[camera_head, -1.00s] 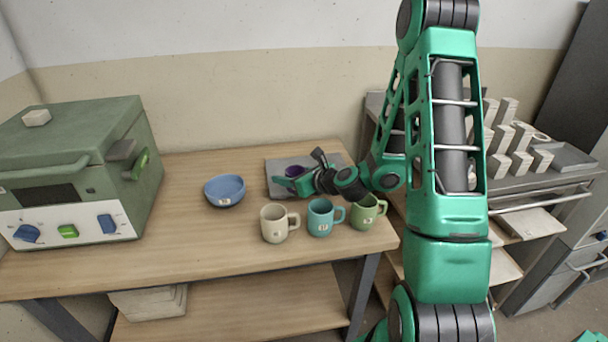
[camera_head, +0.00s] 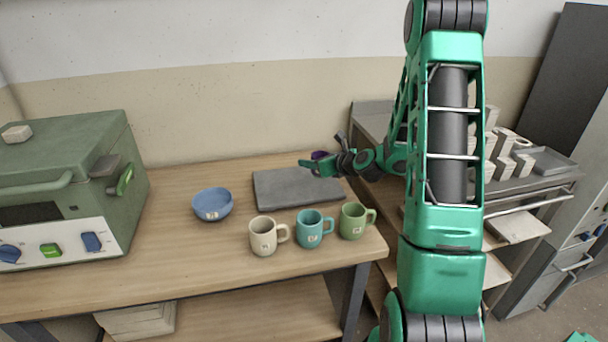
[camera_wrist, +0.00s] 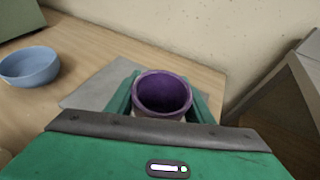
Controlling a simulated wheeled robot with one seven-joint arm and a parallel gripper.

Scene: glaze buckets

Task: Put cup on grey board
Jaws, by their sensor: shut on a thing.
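My gripper (camera_head: 322,164) is shut on a purple cup, which sits between the two green fingers in the wrist view (camera_wrist: 162,93). In the head view only a small purple part of the cup (camera_head: 319,155) shows behind the gripper. The cup's opening faces the wrist camera and looks empty; its lower part is hidden. The grey board (camera_head: 285,192) lies flat on the wooden table and is bare where it shows. The gripper and cup are at the board's back right corner, seemingly above it. In the wrist view the board (camera_wrist: 85,92) lies left of the cup.
A beige mug (camera_head: 263,236), a teal mug (camera_head: 309,230) and a green mug (camera_head: 353,221) stand in front of the board. A blue bowl (camera_head: 212,204) is to its left. A green kiln-like box (camera_head: 70,180) stands far left. Shelving with pale blocks (camera_head: 515,160) is at right.

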